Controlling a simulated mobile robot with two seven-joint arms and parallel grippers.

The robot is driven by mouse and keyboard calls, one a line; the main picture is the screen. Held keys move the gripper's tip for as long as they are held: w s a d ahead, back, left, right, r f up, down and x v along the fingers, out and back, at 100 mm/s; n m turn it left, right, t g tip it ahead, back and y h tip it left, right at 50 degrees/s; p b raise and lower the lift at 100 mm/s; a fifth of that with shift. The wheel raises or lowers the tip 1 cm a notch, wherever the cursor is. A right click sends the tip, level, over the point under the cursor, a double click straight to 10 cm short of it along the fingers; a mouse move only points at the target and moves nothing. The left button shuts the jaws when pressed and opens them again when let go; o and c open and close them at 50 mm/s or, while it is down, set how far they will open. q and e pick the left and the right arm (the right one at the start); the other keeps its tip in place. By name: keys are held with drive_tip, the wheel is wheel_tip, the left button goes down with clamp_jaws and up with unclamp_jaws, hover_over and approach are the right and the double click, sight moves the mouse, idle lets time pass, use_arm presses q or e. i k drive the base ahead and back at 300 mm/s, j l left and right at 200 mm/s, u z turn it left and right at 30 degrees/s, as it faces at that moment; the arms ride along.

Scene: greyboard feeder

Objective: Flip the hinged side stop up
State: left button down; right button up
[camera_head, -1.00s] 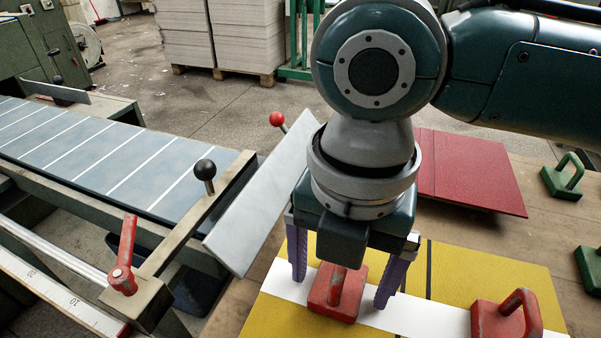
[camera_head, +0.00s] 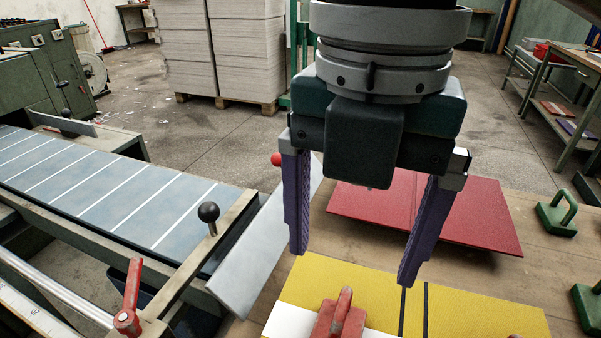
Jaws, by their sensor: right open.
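The side stop looks to be the flat grey metal plate (camera_head: 250,255) along the feeder's near right edge. It lies tilted outward and down, off the feeder bed. Its red ball knob (camera_head: 277,159) shows at the plate's far end, beside my gripper's left finger. My right gripper (camera_head: 353,266) is open, its two purple fingers pointing down with nothing between them. It is right of the plate and above the red-handled weight (camera_head: 340,318), apart from it. The finger hides part of the plate's right side. My left gripper is not in view.
The feeder bed (camera_head: 110,190) has white stripes, a black knob (camera_head: 208,212) and a red clamp lever (camera_head: 130,290). Yellow boards (camera_head: 470,312), a red board (camera_head: 480,215) and green handled weights (camera_head: 557,213) lie on the wooden table. Board stacks (camera_head: 245,50) stand behind.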

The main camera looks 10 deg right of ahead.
sight(238, 283)
drive_tip(key=i+j, duration=0.15)
drive_tip(key=i, duration=1)
